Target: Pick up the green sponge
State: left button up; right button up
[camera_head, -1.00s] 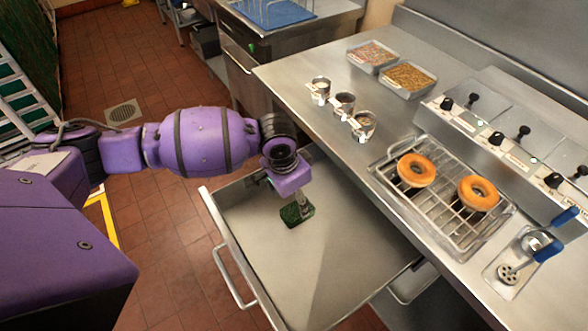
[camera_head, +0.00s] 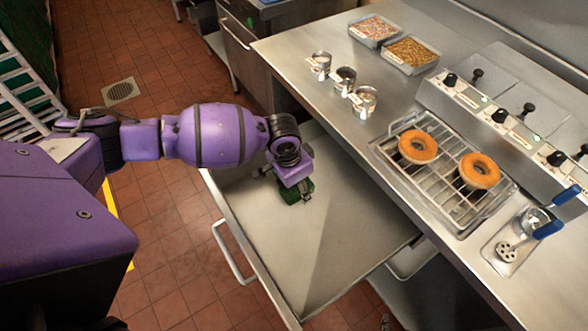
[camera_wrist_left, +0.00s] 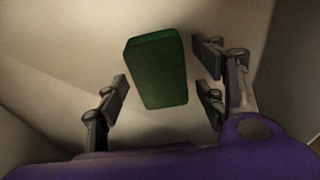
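The green sponge (camera_head: 308,185) lies on the floor of the open drawer (camera_head: 330,243), partly hidden under my left gripper in the head view. In the left wrist view the sponge (camera_wrist_left: 157,70) shows as a dark green block, slightly tilted, between and just beyond the fingers. My left gripper (camera_head: 305,199) is low inside the drawer, right over the sponge. In the left wrist view its fingers (camera_wrist_left: 165,92) are spread wide, with a gap on each side of the sponge. My right gripper is in neither view.
The drawer's left wall and handle (camera_head: 233,252) face the tiled floor. The steel counter (camera_head: 300,50) edges the drawer on the right. It holds small metal cups (camera_head: 345,80), two topping trays (camera_head: 410,52) and a wire rack (camera_head: 425,190) with two doughnuts.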

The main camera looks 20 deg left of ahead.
aim_at(296, 186)
pick_arm(q)
jog(key=c, duration=0.6)
jog(key=shift+r, duration=0.2)
jog(key=shift+r, duration=0.25)
notch_tip(296, 186, up, 2)
jog(key=shift+w+r, duration=0.1)
jog(key=shift+r, duration=0.15)
jog(key=s+d+r, duration=0.2)
jog(key=s+r, duration=0.1)
jog(key=s, duration=0.1)
jog(key=s+d+r+p, duration=0.1)
jog(key=s+d+r, duration=0.1)
jog(key=s+r, duration=0.1)
jog(key=s+d+r+p, duration=0.1)
jog(key=s+d+r, duration=0.1)
jog(key=s, duration=0.4)
jog(key=shift+r, duration=0.8)
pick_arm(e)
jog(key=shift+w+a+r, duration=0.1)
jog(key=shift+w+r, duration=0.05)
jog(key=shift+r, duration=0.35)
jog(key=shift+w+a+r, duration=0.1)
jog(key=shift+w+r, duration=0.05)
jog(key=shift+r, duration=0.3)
